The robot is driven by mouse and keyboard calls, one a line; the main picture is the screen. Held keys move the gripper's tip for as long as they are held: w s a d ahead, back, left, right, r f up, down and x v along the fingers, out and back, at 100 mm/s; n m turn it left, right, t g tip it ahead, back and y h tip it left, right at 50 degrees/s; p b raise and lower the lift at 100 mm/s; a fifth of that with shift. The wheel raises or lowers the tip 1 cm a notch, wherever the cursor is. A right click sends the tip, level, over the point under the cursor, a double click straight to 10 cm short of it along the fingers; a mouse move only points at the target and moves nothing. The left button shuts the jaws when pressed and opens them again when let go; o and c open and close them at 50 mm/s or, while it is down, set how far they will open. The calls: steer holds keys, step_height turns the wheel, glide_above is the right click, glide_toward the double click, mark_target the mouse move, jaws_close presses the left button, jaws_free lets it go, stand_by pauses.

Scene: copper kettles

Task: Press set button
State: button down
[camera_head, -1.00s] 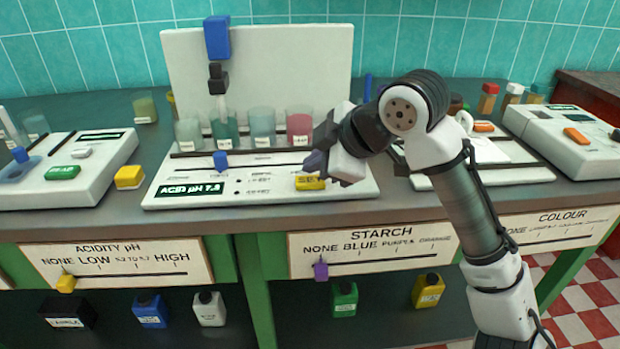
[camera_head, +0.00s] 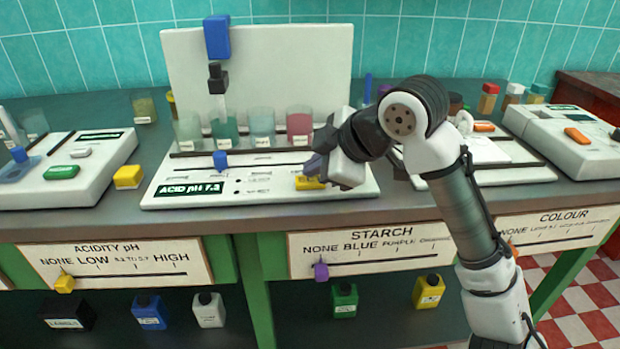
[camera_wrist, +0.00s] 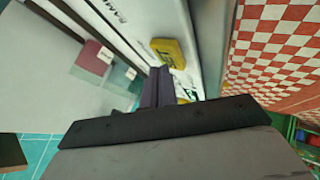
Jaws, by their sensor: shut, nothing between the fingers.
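The yellow button (camera_head: 309,183) with dark lettering sits at the right front of the white pH tester (camera_head: 215,200), whose display reads ACID pH and a number. The lettering is too small to read here. My gripper (camera_head: 314,166) is shut and empty, its dark fingertips just above and behind the button. In the wrist view the closed fingertips (camera_wrist: 161,72) point at the near edge of the yellow button (camera_wrist: 172,52). They look very close to it; I cannot tell whether they touch.
Several beakers, including a red one (camera_head: 299,124), stand in a row behind the button. A blue slider (camera_head: 220,160) is on the tester. A yellow block (camera_head: 128,177) lies to the left. A white device (camera_head: 565,140) stands at the right. The front counter edge is clear.

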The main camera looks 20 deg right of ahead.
mark_target(314, 182)
steer(key=shift+f+b, duration=0.3)
steer(key=shift+f, duration=0.15)
stand_by(0.3)
stand_by(0.3)
steer(key=shift+r+p, duration=0.8)
steer(key=shift+r, duration=0.1)
step_height(314, 182, up, 5)
steer(key=p, duration=0.4)
steer(key=shift+a, duration=0.1)
stand_by(0.5)
